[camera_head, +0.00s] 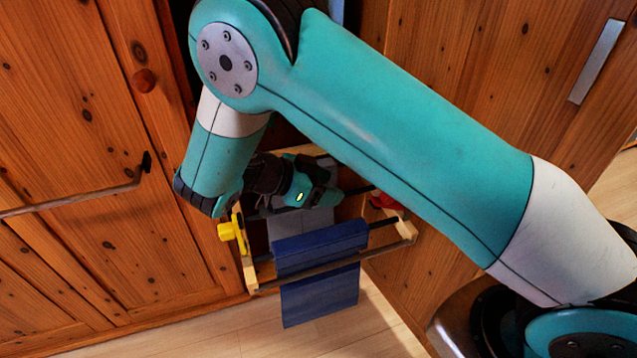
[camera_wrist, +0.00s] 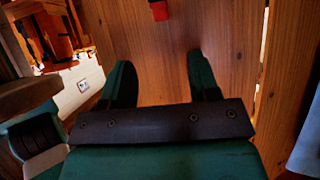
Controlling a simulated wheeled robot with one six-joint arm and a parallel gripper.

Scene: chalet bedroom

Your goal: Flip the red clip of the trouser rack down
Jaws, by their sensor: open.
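The trouser rack (camera_head: 249,273) stands out from the wardrobe, with a wooden frame and dark bars. The red clip (camera_head: 388,203) is on its right side, partly hidden behind my arm in the head view. In the wrist view the red clip (camera_wrist: 159,10) shows at the top edge, cut off, beyond my fingertips and roughly centred between them. My gripper (camera_wrist: 160,70) is open, with nothing between its two green fingers. In the head view my gripper (camera_head: 325,192) is over the rack, left of the red clip and apart from it.
Blue trousers (camera_head: 320,250) hang over the front bar and a grey garment (camera_head: 305,222) hangs behind. A yellow clip (camera_head: 231,230) is on the rack's left side. An open wooden door (camera_head: 95,160) with a long handle is at left; a wooden panel (camera_head: 440,100) stands at right.

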